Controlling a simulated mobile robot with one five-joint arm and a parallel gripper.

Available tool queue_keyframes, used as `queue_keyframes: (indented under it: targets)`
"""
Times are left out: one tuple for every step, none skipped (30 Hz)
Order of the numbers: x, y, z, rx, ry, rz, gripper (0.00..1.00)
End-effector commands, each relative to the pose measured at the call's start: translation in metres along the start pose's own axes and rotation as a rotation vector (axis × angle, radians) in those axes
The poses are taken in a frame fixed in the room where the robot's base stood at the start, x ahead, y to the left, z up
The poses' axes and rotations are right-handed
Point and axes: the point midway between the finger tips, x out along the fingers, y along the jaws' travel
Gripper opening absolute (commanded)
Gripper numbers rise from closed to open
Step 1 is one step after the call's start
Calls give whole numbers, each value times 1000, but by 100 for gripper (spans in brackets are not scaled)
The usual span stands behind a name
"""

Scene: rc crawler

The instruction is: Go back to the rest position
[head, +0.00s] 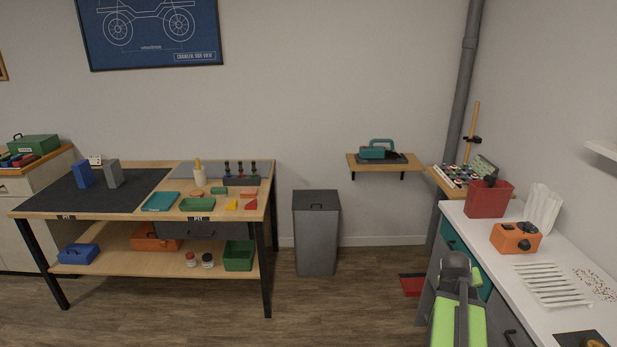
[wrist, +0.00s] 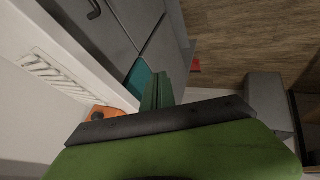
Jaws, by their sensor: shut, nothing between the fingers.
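My gripper (wrist: 160,88) shows in the wrist view as two green fingers side by side, pointing away beyond a dark bar. The fingers are together with nothing seen between them. In the head view my green and grey arm stands at the lower right, in front of the white counter's drawers; its fingertips cannot be made out there. The gripper touches no object that I can see.
The white counter (head: 519,238) at right holds a red bin (head: 488,200), an orange device (head: 515,238) and white strips. A grey bin (head: 316,235) stands by the wall. A workbench (head: 150,208) with tools and trays is at left. The middle floor is clear.

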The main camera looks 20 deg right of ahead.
Motion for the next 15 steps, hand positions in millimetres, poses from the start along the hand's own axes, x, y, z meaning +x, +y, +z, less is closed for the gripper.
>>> queue_keyframes:
  targets:
    - [-10,-21,-14,-31,17,-17,0]
    - [-16,-37,-23,-54,29,-29,0]
    - [-27,-63,-37,-90,48,-49,0]
    - [-37,-84,-46,-119,64,-66,0]
    - [-47,-107,-55,-147,80,-86,0]
    - [-62,-140,-64,-184,96,-119,0]
    - [-73,-164,-68,-209,101,-144,0]
    - [-85,-188,-70,-233,104,-171,0]
    - [-101,-220,-70,-263,101,-210,0]
    - [-114,-243,-68,-283,95,-238,0]
    - [-127,-266,-64,-302,84,-269,0]
    - [-144,-296,-57,-326,65,-310,0]
    - [-158,-316,-49,-343,46,-341,0]
    - [-170,-336,-40,-358,23,-369,0]
    - [-187,-358,-27,-375,-12,-406,0]
